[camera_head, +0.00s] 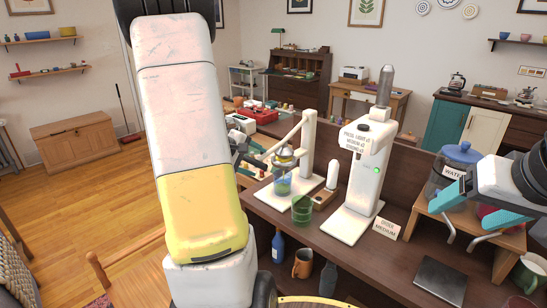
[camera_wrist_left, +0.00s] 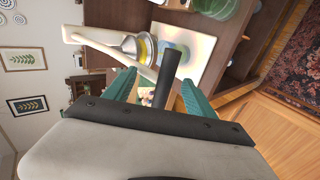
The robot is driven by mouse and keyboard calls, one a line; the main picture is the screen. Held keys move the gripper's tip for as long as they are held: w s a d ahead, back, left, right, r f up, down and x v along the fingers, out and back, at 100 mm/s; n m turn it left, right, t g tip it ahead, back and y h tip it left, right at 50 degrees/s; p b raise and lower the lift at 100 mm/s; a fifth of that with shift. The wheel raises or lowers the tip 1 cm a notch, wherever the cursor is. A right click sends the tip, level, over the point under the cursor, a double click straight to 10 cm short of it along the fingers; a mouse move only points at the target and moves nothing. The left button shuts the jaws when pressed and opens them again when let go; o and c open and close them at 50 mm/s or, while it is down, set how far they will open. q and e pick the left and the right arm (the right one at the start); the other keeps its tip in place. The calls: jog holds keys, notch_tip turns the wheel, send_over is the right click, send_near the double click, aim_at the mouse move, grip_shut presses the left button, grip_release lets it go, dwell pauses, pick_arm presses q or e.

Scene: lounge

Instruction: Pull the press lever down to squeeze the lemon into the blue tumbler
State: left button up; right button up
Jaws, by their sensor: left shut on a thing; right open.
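The white lemon press (camera_head: 308,150) stands on the dark counter, with a slanting lever and a metal cup. The blue tumbler (camera_head: 282,187) stands on its base under the cup; it also shows in the left wrist view (camera_wrist_left: 180,52). Yellow, seemingly the lemon (camera_wrist_left: 147,48), shows at the metal cup. My left gripper (camera_wrist_left: 160,86) has its teal fingers shut on the black lever handle (camera_wrist_left: 166,76). In the head view my left arm hides part of this gripper. My right gripper (camera_head: 462,212) is open and empty at the right, apart from the press.
A green tumbler (camera_head: 302,210) stands just in front of the press. A tall white machine (camera_head: 367,180) with a green light stands to its right. A water jar (camera_head: 455,165) stands on a small wooden stand near my right gripper. A dark tablet-like slab (camera_head: 440,280) lies on the counter.

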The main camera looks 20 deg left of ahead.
pick_arm(q)
jog(key=shift+s+d+f, duration=0.1)
jog(key=shift+d+f, duration=0.55)
jog(key=shift+d, duration=0.05)
jog(key=w+a+v, duration=0.1)
jog(key=v, duration=0.7)
jog(key=shift+s+r, duration=0.25)
jog(key=shift+r, duration=0.25)
jog(key=shift+a, duration=0.15)
dwell(2.2)
